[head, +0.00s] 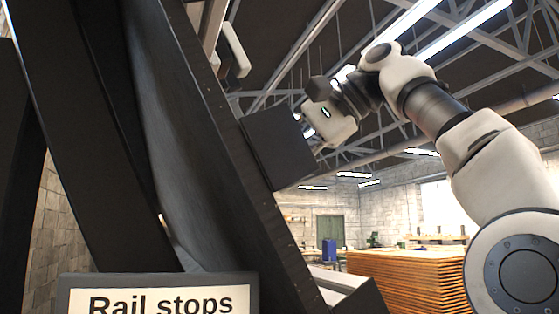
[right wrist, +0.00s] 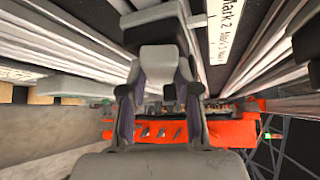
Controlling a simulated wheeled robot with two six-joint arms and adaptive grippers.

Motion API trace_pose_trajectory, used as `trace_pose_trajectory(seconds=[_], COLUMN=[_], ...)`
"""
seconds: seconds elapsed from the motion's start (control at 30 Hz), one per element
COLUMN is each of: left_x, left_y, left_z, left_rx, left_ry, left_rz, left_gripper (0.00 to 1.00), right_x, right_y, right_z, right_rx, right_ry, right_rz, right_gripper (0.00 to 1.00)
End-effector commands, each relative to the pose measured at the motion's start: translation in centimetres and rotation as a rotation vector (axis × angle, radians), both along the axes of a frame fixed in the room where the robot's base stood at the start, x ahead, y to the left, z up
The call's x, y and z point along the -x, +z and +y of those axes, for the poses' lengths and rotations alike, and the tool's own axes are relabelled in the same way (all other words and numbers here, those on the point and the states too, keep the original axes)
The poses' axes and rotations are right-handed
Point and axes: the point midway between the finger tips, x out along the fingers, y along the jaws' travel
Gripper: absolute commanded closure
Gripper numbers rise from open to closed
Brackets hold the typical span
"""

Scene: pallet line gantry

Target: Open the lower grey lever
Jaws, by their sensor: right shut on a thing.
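In the right wrist view, a grey lever (right wrist: 157,60) comes down from the top, and its end lies between the two fingers of my right gripper (right wrist: 159,92). The fingers are shut on it, one on each side. In the head view, my right arm reaches in from the right, and a dark block hides the fingertips and the held lever. A light grey handle-like part (head: 234,50) shows at the upper middle of the head view. I cannot tell from these views which lever is upper or lower. My left gripper is not in view.
A large dark beam structure (head: 185,120) fills the left, with a dark block (head: 280,150) on its edge. A "Rail stops" sign (head: 160,296) is in front. Stacked boards (head: 405,277) stand lower right. A "Mark 2" label (right wrist: 226,18) and orange-red part (right wrist: 222,132) show by the wrist.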

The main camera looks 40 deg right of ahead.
Motion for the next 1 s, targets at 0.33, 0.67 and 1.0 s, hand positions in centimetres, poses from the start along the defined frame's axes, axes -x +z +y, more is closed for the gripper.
trace_pose_trajectory(seconds=[0.33,0.67,1.0], left_x=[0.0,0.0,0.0], left_y=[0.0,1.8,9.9], left_z=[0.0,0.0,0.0], left_rx=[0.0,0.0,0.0], left_ry=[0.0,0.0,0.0], left_rz=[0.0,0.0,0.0], left_gripper=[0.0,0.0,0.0], right_x=[0.0,-0.1,-0.3], right_y=[-0.1,0.8,1.8], right_z=[0.0,0.1,0.1], right_rx=[0.001,-0.013,-0.107], right_ry=[0.001,-0.031,-0.247], right_rz=[0.002,0.06,0.459], right_gripper=[0.44,0.44,0.44])
